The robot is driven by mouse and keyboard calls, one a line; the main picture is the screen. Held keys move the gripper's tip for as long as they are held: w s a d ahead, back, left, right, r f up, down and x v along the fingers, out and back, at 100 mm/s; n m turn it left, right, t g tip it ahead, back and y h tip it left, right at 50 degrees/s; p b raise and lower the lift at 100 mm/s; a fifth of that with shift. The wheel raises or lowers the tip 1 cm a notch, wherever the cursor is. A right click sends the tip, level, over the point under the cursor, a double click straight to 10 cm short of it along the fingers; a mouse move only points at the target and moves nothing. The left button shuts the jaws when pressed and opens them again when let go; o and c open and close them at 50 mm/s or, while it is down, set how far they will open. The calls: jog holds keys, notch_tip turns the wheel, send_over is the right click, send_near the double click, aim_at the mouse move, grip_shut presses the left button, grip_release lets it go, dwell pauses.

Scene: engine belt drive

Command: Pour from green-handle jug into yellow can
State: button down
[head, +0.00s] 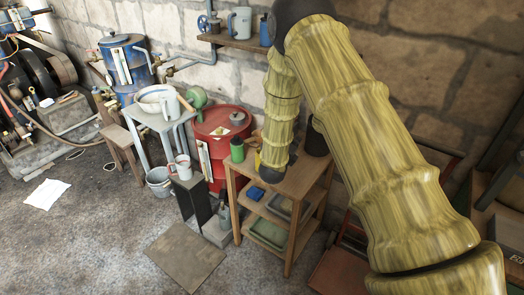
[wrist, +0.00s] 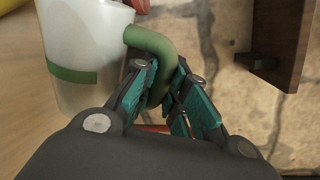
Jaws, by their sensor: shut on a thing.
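The green-handle jug (wrist: 85,35) is pale with a green band and fills the upper left of the wrist view. My gripper (wrist: 165,85) is shut on its green handle (wrist: 152,42). The jug is over or on a wooden surface; I cannot tell if it touches. In the head view my arm hides the jug and my fingers, above the small wooden table (head: 292,183). A yellow bit (head: 257,160), perhaps the yellow can, shows beside my arm there. A yellow edge (wrist: 12,4) also shows at the wrist view's top left corner.
A green container (head: 237,151) stands at the table's left edge. A dark pot (head: 316,138) stands right of my arm. A red drum (head: 222,130) is behind left. The stone wall is close behind, with a shelf (head: 238,43) above.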

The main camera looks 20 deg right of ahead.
jog(key=shift+w+a+r+n, duration=0.5)
jog(key=shift+a+r+n, duration=0.05)
jog(key=shift+r+n, duration=0.25)
dwell(0.8)
jog(key=shift+w+a+r+n+g+h, duration=0.3)
jog(key=shift+w+a+n, duration=0.1)
jog(key=shift+w+a, duration=0.25)
jog(key=shift+w+a+r, duration=0.1)
jog(key=shift+w+a, duration=0.1)
jog(key=shift+w+a+r, duration=0.15)
jog(key=shift+w+a, duration=0.05)
jog(key=shift+w, duration=0.05)
jog(key=shift+a+r+n, duration=0.1)
jog(key=shift+n, duration=0.3)
jog(key=shift+w+a, duration=0.1)
jog(key=shift+w, duration=0.05)
